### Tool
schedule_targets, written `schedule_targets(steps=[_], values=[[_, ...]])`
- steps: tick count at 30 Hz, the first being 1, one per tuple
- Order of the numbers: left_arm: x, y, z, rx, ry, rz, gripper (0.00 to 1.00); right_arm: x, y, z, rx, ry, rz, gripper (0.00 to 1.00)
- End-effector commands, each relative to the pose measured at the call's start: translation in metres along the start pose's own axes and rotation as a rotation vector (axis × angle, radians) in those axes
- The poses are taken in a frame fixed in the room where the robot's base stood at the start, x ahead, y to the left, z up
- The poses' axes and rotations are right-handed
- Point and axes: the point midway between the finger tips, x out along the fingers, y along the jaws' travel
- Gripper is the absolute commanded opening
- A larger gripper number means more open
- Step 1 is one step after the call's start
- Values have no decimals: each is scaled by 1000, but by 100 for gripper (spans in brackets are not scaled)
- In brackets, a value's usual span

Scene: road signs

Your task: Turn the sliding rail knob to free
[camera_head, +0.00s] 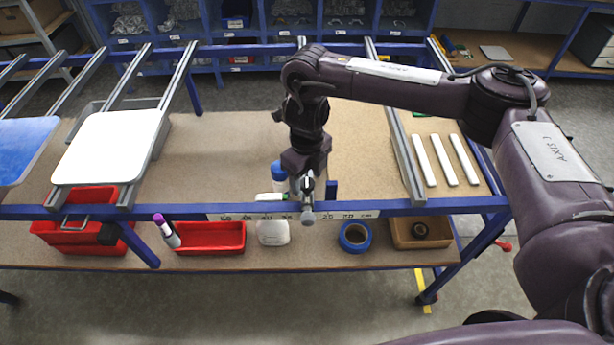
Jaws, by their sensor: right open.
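My right arm reaches in from the right, and my right gripper (306,186) points down at the blue front beam (430,207) of the rack. It is open; its fingers are small and partly hidden. A grey rounded piece (308,217), which looks like the sliding rail's knob or end, shows at the beam just below the fingers. Whether the fingers touch it, and which way it is turned, I cannot tell. The rail behind it is mostly hidden by my arm. My left gripper is not in view.
A white sign plate (110,147) and a blue one (24,150) lie on rails at left. White strips (443,160) lie at right. Red bins (210,238), a white bottle (272,232) and blue tape (355,236) sit on the lower shelf.

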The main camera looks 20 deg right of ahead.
Motion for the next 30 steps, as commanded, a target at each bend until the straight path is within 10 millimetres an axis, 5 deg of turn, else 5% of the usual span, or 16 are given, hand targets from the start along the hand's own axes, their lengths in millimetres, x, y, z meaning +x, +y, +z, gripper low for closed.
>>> schedule_targets(steps=[12, 30], values=[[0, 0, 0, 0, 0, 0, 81, -62, -1, 1, 0, -4, -4, 56], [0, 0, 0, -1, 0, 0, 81, -72, 0, 0, 0, 0, -1, 56]])
